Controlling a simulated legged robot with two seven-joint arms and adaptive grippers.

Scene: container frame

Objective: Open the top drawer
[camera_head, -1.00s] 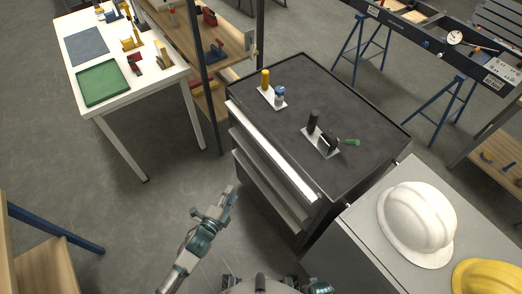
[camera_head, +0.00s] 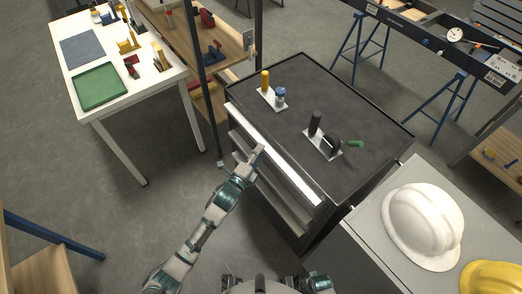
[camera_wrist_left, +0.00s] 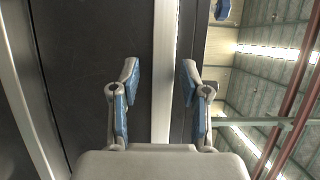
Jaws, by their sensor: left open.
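A dark drawer cabinet (camera_head: 345,95) stands in the middle of the head view. Its top drawer (camera_head: 290,170) has a long bright metal handle strip along the upper front edge and looks shut. Lower drawers show beneath it. My left gripper (camera_head: 256,158) is at the cabinet front, close to the top drawer's handle strip. In the left wrist view my left gripper (camera_wrist_left: 163,85) is open, with a pale strip (camera_wrist_left: 163,60) running between its blue-padded fingers. I cannot tell whether they touch it. My right gripper is not in view.
Tools on holders (camera_head: 322,143) stand on the cabinet top. A grey surface with a white helmet (camera_head: 422,222) and a yellow helmet (camera_head: 490,279) is at the right. A white table (camera_head: 115,113) stands at the left, beside wooden shelves (camera_head: 210,100). Floor is clear left of the cabinet.

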